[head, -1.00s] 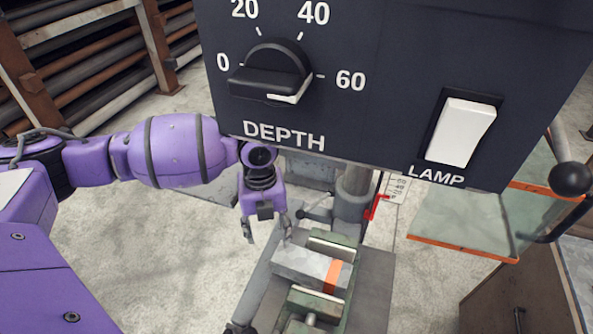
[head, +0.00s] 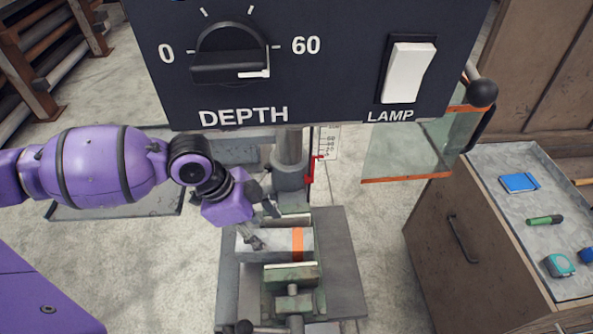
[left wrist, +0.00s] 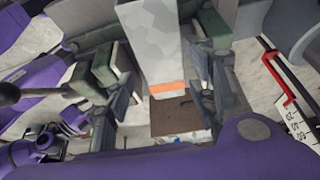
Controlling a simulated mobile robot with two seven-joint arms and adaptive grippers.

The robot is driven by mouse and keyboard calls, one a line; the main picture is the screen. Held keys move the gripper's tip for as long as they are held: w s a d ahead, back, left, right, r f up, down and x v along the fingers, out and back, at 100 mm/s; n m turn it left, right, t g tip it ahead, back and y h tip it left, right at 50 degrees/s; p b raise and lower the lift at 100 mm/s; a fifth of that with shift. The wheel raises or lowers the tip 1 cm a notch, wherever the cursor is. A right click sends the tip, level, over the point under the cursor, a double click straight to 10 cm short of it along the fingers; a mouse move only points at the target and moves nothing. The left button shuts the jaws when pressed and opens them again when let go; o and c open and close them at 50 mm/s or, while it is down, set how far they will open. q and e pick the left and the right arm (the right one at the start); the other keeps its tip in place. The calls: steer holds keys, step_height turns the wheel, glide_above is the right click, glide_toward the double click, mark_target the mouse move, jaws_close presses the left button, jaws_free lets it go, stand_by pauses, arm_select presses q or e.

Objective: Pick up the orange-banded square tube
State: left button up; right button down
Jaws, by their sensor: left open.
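The grey square tube (head: 276,240) with an orange band near its right end lies in the green vise (head: 290,276) under the drill press. In the left wrist view the tube (left wrist: 150,45) runs down the middle, its orange band at the lower end. My left gripper (head: 265,226) is open over the tube's left part, left of the band. In the left wrist view its fingers (left wrist: 160,95) show on either side of the tube. I cannot tell whether they touch it. My right gripper is not in view.
The drill press panel (head: 310,60) with its DEPTH knob and LAMP switch hangs above the vise. A clear orange-edged guard (head: 415,150) and a black ball handle (head: 481,93) stand to the right. A cabinet (head: 455,250) with a tray of small tools is at far right.

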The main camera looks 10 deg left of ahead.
mark_target(274, 239)
arm_select(q)
steer(key=x, duration=0.6)
steer(key=shift+w+d+f, duration=0.15)
steer(key=shift+d+f, duration=0.05)
steer(key=shift+f, duration=0.05)
steer(key=c, duration=1.1)
steer(key=shift+c, duration=1.1)
steer(key=shift+r, duration=0.1)
